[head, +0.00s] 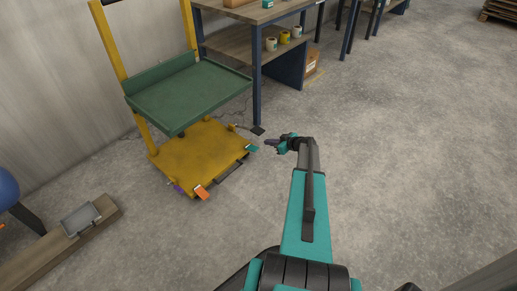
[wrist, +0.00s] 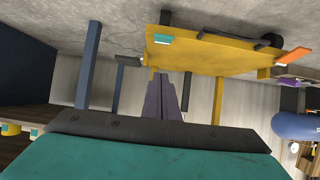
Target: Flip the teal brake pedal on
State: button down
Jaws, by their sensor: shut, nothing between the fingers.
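The teal brake pedal (head: 252,148) sticks out at the near right corner of the yellow cart base (head: 200,155). In the wrist view, which is turned over, the teal pedal (wrist: 162,39) shows above the fingertips, at the edge of the yellow base. Whether it is tipped up or down is hard to tell. My gripper (head: 267,142) is just right of the pedal in the head view, apart from it in the wrist view. In the wrist view my gripper's fingers (wrist: 161,78) are together and hold nothing.
An orange pedal (head: 201,192) and a purple pedal (head: 178,188) sit at the base's near left corner. A green shelf (head: 188,95) hangs above the base. A workbench leg (head: 257,98) stands behind my gripper. The floor to the right is clear.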

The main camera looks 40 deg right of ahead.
jog(key=shift+w, duration=0.1)
jog(key=b, duration=0.2)
send_over(257, 149)
notch_tip(257, 149, down, 5)
jog(key=shift+f, duration=0.15)
jog(key=shift+s+f+b, duration=0.2)
jog(key=shift+s+f, duration=0.15)
jog(key=shift+f, duration=0.55)
jog(key=shift+s+f+b, duration=0.2)
jog(key=shift+s+f, duration=0.1)
jog(key=shift+f, duration=0.6)
